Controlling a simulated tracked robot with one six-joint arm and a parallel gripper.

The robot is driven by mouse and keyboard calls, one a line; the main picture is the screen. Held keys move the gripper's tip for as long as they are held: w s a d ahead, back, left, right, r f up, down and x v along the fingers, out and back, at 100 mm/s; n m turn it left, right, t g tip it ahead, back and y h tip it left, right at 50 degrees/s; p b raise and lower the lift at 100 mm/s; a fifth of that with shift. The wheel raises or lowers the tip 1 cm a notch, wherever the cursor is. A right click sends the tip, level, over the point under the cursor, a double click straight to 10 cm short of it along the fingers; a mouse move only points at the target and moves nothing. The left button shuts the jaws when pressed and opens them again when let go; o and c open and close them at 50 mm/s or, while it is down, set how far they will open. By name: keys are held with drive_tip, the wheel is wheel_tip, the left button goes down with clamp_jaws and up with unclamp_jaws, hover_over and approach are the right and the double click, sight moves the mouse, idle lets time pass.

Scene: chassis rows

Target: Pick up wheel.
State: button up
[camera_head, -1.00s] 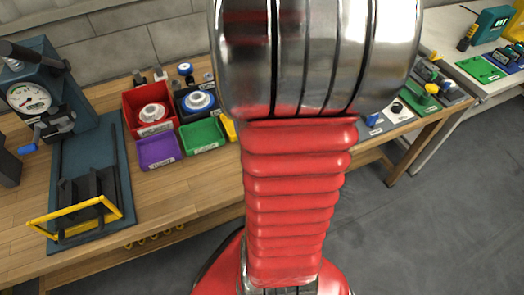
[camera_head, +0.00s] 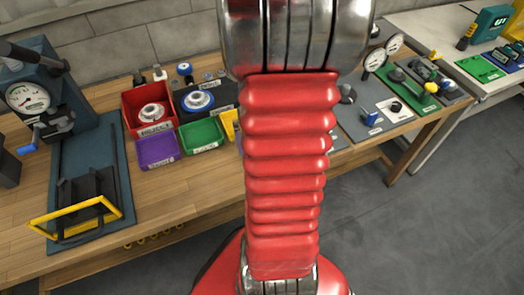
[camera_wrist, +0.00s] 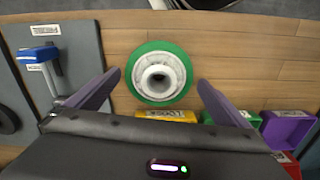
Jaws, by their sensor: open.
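A wheel with a green rim and a pale hub (camera_wrist: 159,74) lies flat on the wooden bench in the wrist view. My gripper (camera_wrist: 159,79) is open, with one dark finger to the left of the wheel and one to the right. Nothing is held, and there are gaps between the fingers and the rim. In the head view this green wheel is hidden behind my arm. That view shows a blue-rimmed wheel (camera_head: 198,101) on a dark holder and a pale wheel (camera_head: 152,114) in the red bin. My gripper is not visible there.
A yellow bin (camera_wrist: 165,116), a green bin (camera_wrist: 246,118) and a purple bin (camera_wrist: 286,129) stand close to the wheel. A grey board with a blue-handled tool (camera_wrist: 38,54) lies left. A press (camera_head: 48,112) stands at the bench's left.

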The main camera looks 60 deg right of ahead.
drive_tip(key=shift+w+d+f, duration=0.1)
drive_tip(key=shift+f, duration=1.75)
drive_tip(key=c, duration=1)
wheel_tip(320, 180, up, 10)
